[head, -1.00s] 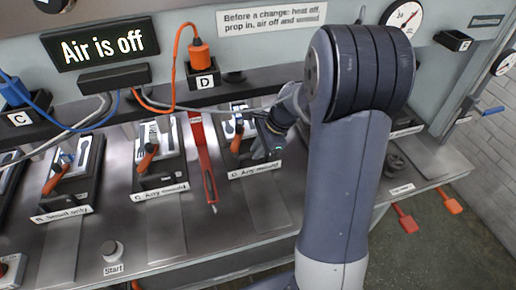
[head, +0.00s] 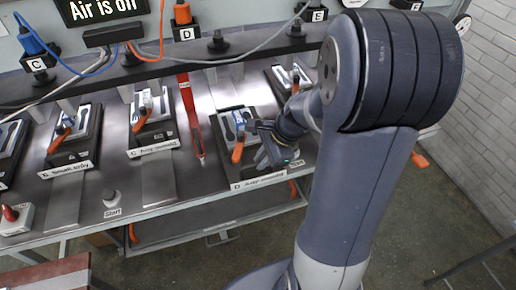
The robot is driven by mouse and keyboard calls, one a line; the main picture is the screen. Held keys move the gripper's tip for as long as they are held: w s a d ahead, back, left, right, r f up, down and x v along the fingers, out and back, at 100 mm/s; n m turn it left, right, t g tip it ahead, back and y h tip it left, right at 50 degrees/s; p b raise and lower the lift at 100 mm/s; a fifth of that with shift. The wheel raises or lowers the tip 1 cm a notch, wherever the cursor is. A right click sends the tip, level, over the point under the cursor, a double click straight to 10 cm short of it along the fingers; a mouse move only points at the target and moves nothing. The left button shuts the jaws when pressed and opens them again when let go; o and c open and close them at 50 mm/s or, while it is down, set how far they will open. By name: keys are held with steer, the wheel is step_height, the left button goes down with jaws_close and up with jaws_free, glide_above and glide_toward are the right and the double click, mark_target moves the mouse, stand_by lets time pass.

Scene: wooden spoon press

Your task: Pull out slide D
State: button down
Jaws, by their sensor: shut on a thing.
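Slide D (head: 226,168) is a dark plate on the steel bench with a light two-cavity mould (head: 238,121) and an orange-handled clamp (head: 239,147) on it. Its front label (head: 258,179) reads "D Any mould". The slide sits well forward of slide C, with its label at the bench's front edge and its mould clear of the press head. My gripper (head: 271,153) is shut at the slide's front right, on its handle, which the gripper mostly hides.
Slide C (head: 154,140) and slide B (head: 73,152) stand farther back to the left. Another clamped slide (head: 290,82) is behind my arm.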

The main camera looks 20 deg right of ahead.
steer(key=s, duration=1.2)
steer(key=shift+s+f, duration=0.1)
steer(key=shift+s, duration=0.05)
steer(key=c, duration=1.6)
jaws_free()
steer(key=shift+s, duration=0.15)
steer(key=shift+o, duration=1)
steer(key=p+v, duration=0.1)
steer(key=v, duration=1)
steer(key=shift+p, duration=0.4)
steer(key=shift+a, duration=0.15)
